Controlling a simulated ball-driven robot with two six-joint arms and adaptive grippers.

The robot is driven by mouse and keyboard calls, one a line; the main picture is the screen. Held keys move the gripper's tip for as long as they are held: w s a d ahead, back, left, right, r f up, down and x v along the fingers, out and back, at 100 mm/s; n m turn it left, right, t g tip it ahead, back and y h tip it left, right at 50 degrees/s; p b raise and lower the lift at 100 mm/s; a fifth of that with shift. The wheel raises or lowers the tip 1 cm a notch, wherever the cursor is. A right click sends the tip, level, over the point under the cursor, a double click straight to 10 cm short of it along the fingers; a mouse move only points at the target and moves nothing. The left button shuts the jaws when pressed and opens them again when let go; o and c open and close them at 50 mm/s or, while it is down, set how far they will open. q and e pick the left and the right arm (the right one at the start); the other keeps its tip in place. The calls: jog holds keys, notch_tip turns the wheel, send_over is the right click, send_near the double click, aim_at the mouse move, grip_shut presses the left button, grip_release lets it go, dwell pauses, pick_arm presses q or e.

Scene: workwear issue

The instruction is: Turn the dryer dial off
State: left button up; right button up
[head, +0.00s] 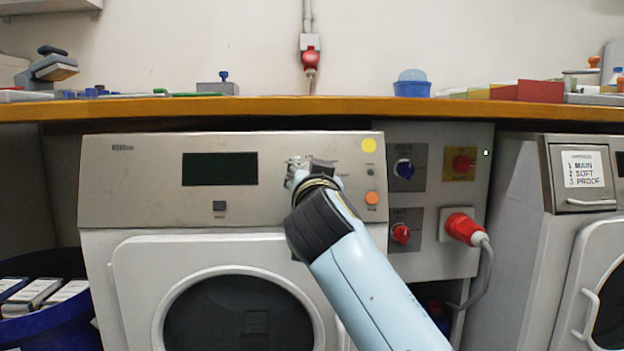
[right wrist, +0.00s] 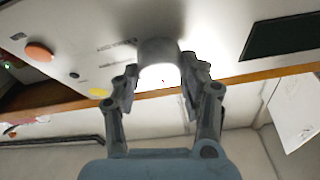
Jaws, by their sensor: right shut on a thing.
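The dryer (head: 150,205) stands under the bench, its silver panel facing me. My right gripper (head: 302,172) is at the panel, between the dark display and the orange button, and its arm comes in from the lower right. In the right wrist view the dryer dial (right wrist: 158,50) is a grey round knob on the panel. The two fingers of my right gripper (right wrist: 160,80) are shut on its sides. In the head view the gripper covers the dial, and I cannot read its setting. My left gripper is not in view.
An orange button (head: 372,197) sits right of the gripper. A grey switch box (head: 440,200) with blue and red knobs and a red plug stands beside the dryer. The wooden bench edge (head: 260,108) runs above. A blue tub (head: 55,325) is at lower left.

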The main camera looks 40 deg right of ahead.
dwell(0.3)
jog(key=o, duration=1.2)
jog(key=shift+a, duration=0.1)
jog(key=shift+c, duration=0.2)
notch_tip(320, 180, up, 10)
